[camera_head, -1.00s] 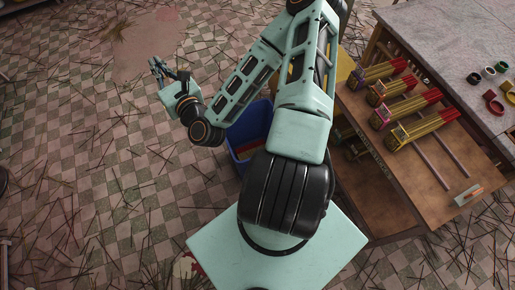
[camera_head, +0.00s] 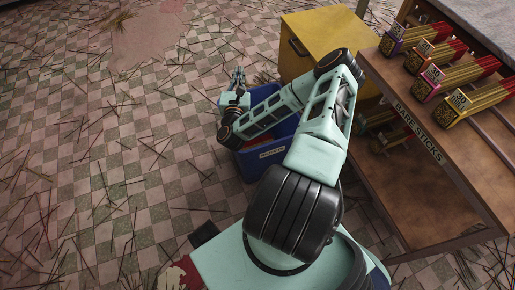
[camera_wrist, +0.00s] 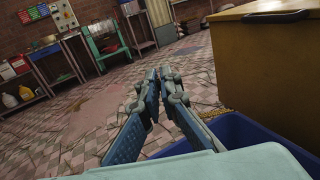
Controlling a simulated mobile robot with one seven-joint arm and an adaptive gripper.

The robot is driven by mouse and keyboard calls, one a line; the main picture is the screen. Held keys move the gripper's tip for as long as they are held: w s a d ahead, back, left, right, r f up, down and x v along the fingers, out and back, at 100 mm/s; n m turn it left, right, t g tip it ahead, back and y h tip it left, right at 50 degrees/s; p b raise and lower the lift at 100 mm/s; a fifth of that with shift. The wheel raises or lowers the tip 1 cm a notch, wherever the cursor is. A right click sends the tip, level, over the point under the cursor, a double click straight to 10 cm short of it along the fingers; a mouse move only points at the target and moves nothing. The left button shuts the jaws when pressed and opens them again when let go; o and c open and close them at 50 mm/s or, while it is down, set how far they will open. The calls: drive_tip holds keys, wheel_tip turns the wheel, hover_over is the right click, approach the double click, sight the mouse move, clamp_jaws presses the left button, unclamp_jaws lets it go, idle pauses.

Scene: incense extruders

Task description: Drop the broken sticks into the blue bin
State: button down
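The blue bin (camera_head: 257,171) stands on the floor right of centre in the head view, partly hidden behind my arm. Its edge also shows at the lower right of the wrist view (camera_wrist: 245,128). My gripper (camera_head: 238,70) is just beyond the bin's far left corner in the head view. In the wrist view its fingertips (camera_wrist: 160,74) are close together, pointing away over the floor, left of the bin. I see no stick between them; whether they are fully shut is unclear. Thin dark sticks (camera_head: 105,195) lie scattered over the floor.
A yellow cabinet (camera_head: 310,45) stands behind the bin. The checkered floor (camera_head: 130,130) to the left is free of large objects. Shelves (camera_wrist: 60,72) line the far wall.

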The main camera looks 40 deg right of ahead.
drive_tip(key=s+d+f+m+g+h+b, duration=0.1)
drive_tip(key=d+f+b, duration=0.2)
drive_tip(key=f, duration=0.6)
drive_tip(key=s+d+f+m+g+h+b, duration=0.1)
drive_tip(key=d+f+b, duration=0.3)
drive_tip(key=f+b, duration=0.4)
wheel_tip(320, 180, down, 2)
drive_tip(key=shift+s+f+g+h, duration=0.2)
drive_tip(key=shift+s+g+h, duration=0.1)
drive_tip(key=shift+s+h, duration=0.15)
drive_tip(key=c, duration=2.1)
unclamp_jaws()
drive_tip(key=shift+r, duration=0.1)
wheel_tip(320, 180, up, 10)
drive_tip(key=shift+f, duration=0.1)
